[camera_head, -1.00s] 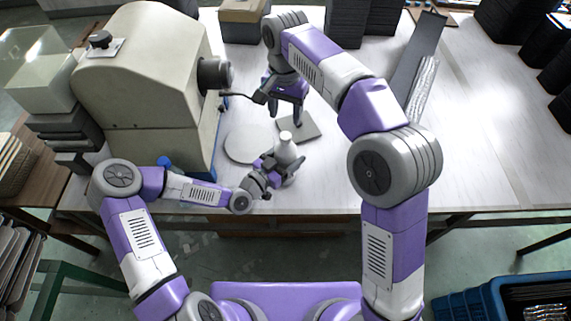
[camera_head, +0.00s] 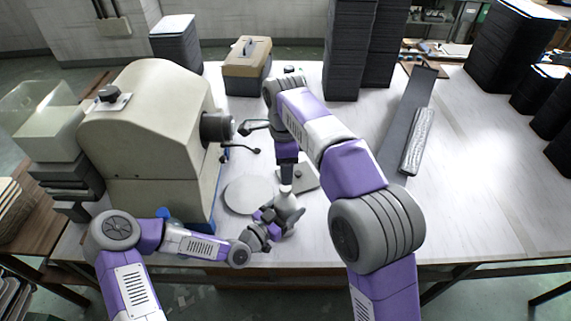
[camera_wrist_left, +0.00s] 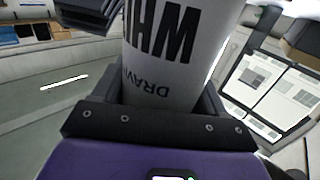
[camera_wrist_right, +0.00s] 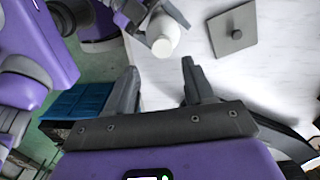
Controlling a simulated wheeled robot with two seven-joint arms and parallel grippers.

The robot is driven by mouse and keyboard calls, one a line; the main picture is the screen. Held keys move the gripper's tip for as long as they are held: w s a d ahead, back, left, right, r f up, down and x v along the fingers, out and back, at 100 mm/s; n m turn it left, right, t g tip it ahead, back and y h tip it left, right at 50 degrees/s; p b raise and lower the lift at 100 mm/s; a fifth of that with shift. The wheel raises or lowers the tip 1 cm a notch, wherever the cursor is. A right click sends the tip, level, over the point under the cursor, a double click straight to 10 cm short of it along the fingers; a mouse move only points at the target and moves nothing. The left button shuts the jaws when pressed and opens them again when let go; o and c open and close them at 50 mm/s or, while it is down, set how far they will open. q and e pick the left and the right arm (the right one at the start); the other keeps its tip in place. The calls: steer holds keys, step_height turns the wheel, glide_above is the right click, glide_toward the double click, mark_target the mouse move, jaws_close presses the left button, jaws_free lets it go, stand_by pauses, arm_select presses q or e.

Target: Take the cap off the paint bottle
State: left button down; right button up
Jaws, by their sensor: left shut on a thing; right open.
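My left gripper (camera_head: 268,222) is shut on the bottle's body. The left wrist view shows the bottle (camera_wrist_left: 185,40) with black lettering between my left fingers (camera_wrist_left: 160,98). My right gripper (camera_head: 287,180) hangs above the bottle, fingers pointing down. In the right wrist view its fingers (camera_wrist_right: 159,70) are apart and empty, and the cap lies just beyond the tips, roughly between them. The head view hides most of these fingertips.
A beige machine (camera_head: 150,140) with black levers stands left of the right arm. A round pale disc (camera_head: 247,196) and a square plate with a knob (camera_wrist_right: 240,20) lie near the bottle. A grey sloped channel (camera_head: 405,125) lies to the right.

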mark_target(285, 188)
steer(key=m, duration=0.4)
steer(key=shift+r, duration=0.1)
steer(key=m, duration=0.6)
steer(key=shift+r, duration=0.25)
steer(key=shift+f, duration=3.95)
steer(key=shift+c, duration=0.3)
